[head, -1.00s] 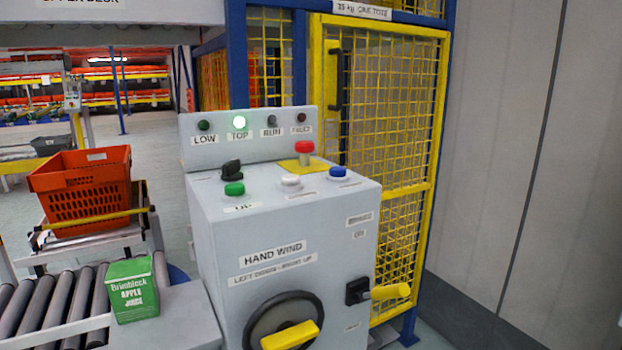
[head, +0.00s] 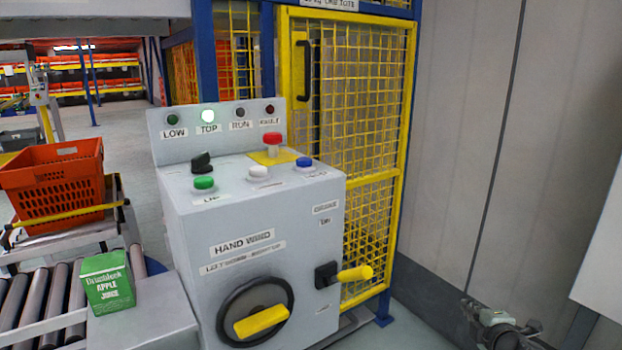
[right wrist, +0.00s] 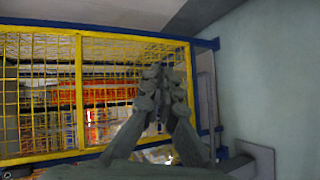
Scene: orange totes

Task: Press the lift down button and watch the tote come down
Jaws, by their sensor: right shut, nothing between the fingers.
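The grey control box (head: 250,235) stands in the middle of the head view. Its sloped top carries a green button (head: 204,183) labelled UP, a white button (head: 259,173) with an unreadable label, a blue button (head: 304,162), a red mushroom button (head: 271,140) and a black selector knob (head: 202,161). An orange tote (head: 54,180) rests on the lift platform at left. My right gripper (head: 512,328) is low at the right, away from the box; in the right wrist view its fingers (right wrist: 160,80) are together and empty. My left gripper is not in view.
A yellow mesh cage door (head: 360,130) stands behind the box. A green apple juice carton (head: 107,284) sits by the rollers (head: 45,300) at lower left. The hand wheel (head: 255,310) and a yellow-handled switch (head: 352,274) stick out from the box front. A grey wall (head: 460,150) bounds the right.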

